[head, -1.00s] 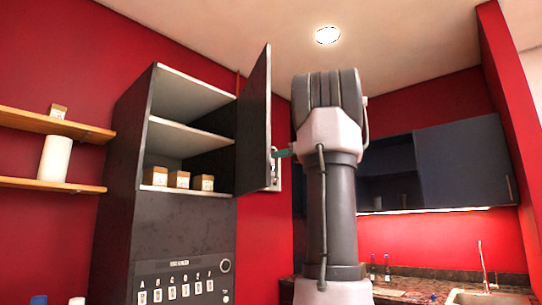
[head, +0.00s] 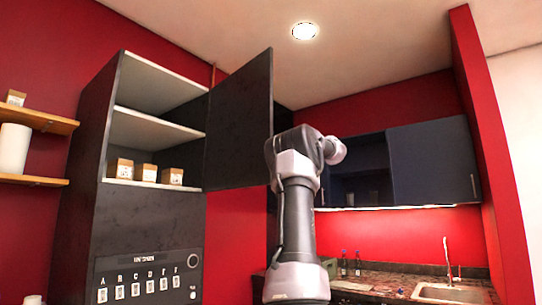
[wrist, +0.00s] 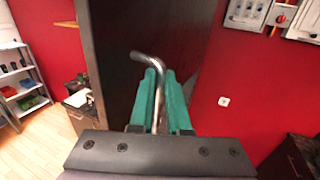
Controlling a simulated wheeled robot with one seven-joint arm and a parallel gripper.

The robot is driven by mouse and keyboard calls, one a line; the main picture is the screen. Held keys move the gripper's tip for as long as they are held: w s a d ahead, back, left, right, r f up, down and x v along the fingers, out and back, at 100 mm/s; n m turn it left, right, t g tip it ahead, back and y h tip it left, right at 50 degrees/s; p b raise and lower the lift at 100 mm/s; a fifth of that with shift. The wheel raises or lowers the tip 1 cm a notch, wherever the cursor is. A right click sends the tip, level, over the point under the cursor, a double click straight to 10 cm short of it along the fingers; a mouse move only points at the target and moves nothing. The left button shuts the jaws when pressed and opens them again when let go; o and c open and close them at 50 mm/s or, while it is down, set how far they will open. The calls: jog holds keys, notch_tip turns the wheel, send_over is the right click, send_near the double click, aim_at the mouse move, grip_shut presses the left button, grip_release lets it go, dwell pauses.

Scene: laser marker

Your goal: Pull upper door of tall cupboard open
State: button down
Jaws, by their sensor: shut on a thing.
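The tall cupboard (head: 150,225) stands left of centre in the head view. Its upper door (head: 240,125) stands wide open, hinged on the right side of the compartment, and shows its dark face. In the wrist view, the dark door panel (wrist: 120,35) fills the middle. A bent metal handle (wrist: 148,58) runs between the two green fingers of my gripper (wrist: 163,80), which is shut on it. In the head view the gripper and handle are hidden.
Small boxes (head: 145,172) sit on the lowest open shelf of the cupboard. A blue wall cabinet (head: 432,163) hangs to the right above a counter with a sink (head: 445,292). Wooden shelves (head: 40,120) are on the left wall.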

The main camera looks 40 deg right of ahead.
jog(key=c, duration=0.9)
grip_release()
jog(key=shift+w+a, duration=0.1)
jog(key=v, duration=1.1)
